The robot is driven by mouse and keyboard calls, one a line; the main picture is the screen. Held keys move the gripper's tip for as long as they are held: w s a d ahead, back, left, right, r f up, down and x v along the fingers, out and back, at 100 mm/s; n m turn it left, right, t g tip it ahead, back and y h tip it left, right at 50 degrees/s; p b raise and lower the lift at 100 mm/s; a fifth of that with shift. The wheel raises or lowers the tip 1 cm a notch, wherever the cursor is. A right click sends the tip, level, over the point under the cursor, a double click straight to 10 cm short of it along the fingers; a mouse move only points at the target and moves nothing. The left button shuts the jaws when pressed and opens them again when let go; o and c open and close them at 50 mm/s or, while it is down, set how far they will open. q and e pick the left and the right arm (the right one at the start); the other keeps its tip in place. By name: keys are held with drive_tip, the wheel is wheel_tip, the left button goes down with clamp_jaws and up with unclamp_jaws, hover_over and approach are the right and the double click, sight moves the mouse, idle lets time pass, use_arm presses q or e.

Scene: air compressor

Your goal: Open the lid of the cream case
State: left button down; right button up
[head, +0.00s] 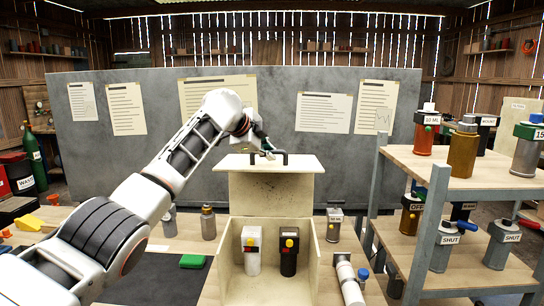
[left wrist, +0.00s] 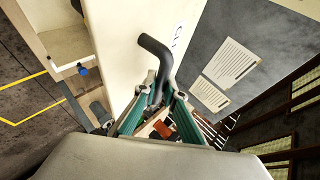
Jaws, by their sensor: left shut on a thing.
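The cream case (head: 317,268) stands on the workbench, with its inside open to view. Its lid (head: 238,163) is the pale panel at the top, raised above the open part, and carries a dark bent handle (head: 283,155). My left gripper (head: 264,150) is at the lid's upper edge, shut on the handle. In the left wrist view the green-sided fingers (left wrist: 154,112) close around the dark handle (left wrist: 156,50), beside the large cream panel (left wrist: 125,25). How the lid joins the case is not clear. My right gripper is not in view.
A white bottle (head: 251,256) and a black bottle (head: 289,258) stand inside the case. A shelf rack (head: 437,190) with several bottles stands close on the right. A grey board (head: 350,170) with papers is behind. A green block (head: 192,261) lies left of the case.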

use_arm(q)
drive_tip(key=shift+f, duration=0.1)
idle(0.3)
drive_tip(key=c, duration=2.1)
unclamp_jaws()
drive_tip(key=shift+w, duration=0.1)
drive_tip(key=v, duration=1.2)
drive_tip(key=shift+a, duration=0.1)
drive_tip(key=shift+w, duration=0.1)
